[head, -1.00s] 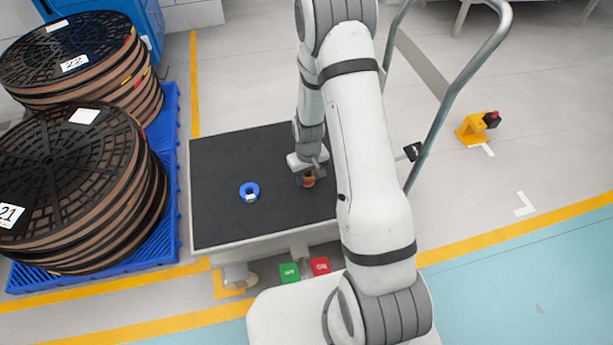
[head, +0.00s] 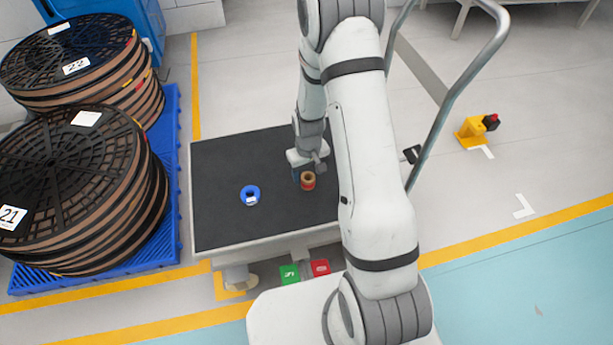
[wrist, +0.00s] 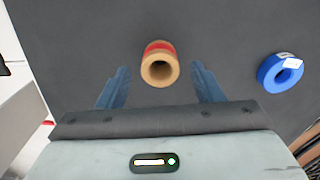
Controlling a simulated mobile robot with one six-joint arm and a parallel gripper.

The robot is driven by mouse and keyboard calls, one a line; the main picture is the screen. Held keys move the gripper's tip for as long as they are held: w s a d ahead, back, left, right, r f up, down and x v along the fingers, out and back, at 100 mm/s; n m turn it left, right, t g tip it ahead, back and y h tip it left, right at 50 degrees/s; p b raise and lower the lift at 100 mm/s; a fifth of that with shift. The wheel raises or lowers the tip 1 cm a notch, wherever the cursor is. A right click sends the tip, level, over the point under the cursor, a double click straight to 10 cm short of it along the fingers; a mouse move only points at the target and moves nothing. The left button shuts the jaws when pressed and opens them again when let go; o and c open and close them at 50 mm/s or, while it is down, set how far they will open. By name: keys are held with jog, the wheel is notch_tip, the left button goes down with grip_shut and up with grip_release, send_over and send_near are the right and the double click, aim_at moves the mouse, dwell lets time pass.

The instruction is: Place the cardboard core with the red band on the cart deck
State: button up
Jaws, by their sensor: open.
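The cardboard core with the red band (head: 308,181) stands on the dark cart deck (head: 240,220), right of the deck's middle. In the wrist view the core (wrist: 159,66) shows its open end and its red band, between and beyond the fingertips. My gripper (head: 303,170) is just behind the core in the head view. In the wrist view my gripper (wrist: 160,84) has its two blue fingers spread wide, with clear gaps on both sides of the core. It holds nothing.
A blue ring-shaped roll (head: 250,195) with a white label lies on the deck left of the core. Stacked reels (head: 70,190) on a blue pallet (head: 172,200) stand left of the cart. The cart's grey handle (head: 447,105) rises at the right. Much of the deck is bare.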

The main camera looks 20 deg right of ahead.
jog(key=s+r+m+p, duration=0.1)
jog(key=s+r, duration=0.3)
jog(key=r, duration=0.7)
jog(key=s+r+p, duration=0.1)
jog(key=s+r, duration=0.2)
jog(key=r, duration=0.9)
jog(key=s+r+m+t, duration=0.1)
jog(key=s+r, duration=0.7)
jog(key=s, duration=0.5)
jog(key=shift+a, duration=0.25)
jog(key=shift+r, duration=0.15)
notch_tip(320, 180, up, 22)
jog(key=t+p, duration=0.1)
jog(key=p, duration=1.9)
jog(key=shift+d+r+t, duration=0.25)
jog(key=shift+t, duration=0.05)
jog(key=shift+a+f, duration=0.2)
jog(key=shift+a, duration=0.05)
jog(key=shift+c, duration=0.3)
